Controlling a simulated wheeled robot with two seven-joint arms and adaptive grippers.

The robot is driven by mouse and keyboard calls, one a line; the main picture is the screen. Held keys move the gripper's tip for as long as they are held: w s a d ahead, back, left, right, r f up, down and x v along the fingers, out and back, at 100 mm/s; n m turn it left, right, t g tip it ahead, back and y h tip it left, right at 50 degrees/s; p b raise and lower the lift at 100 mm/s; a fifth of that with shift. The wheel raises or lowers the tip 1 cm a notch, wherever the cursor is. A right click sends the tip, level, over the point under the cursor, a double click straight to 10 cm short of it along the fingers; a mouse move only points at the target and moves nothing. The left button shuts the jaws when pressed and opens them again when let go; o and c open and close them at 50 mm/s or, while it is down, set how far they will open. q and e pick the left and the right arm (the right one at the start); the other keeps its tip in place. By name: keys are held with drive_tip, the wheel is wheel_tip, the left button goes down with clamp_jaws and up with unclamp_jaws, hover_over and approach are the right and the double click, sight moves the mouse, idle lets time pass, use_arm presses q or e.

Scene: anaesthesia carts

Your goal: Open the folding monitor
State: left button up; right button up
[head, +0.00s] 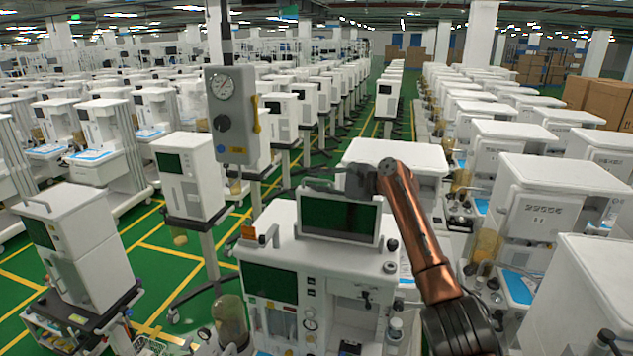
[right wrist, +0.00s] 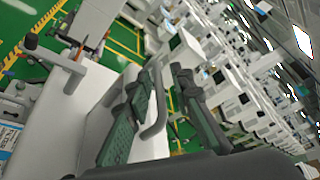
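The folding monitor (head: 339,218) stands raised on top of the white anaesthesia cart (head: 325,262) in the middle of the head view. Its dark green screen faces me. My right gripper (head: 318,179) is at the monitor's top edge, its fingers pointing left. In the right wrist view, the fingers of my right gripper (right wrist: 162,105) are apart, with a grey rounded bar (right wrist: 157,108) between them. The bar looks like part of the monitor; contact with the fingers cannot be told. My left gripper is not in view.
A grey box with a gauge (head: 229,112) hangs on a pole left of the monitor. A white unit on a stand (head: 190,178) and another cart (head: 78,245) stand farther left. Rows of carts fill the right side and background. Green floor shows at the left.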

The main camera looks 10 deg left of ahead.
drive_tip(key=shift+f, duration=0.1)
idle(0.3)
drive_tip(key=v, duration=1.2)
drive_tip(key=shift+w, duration=0.1)
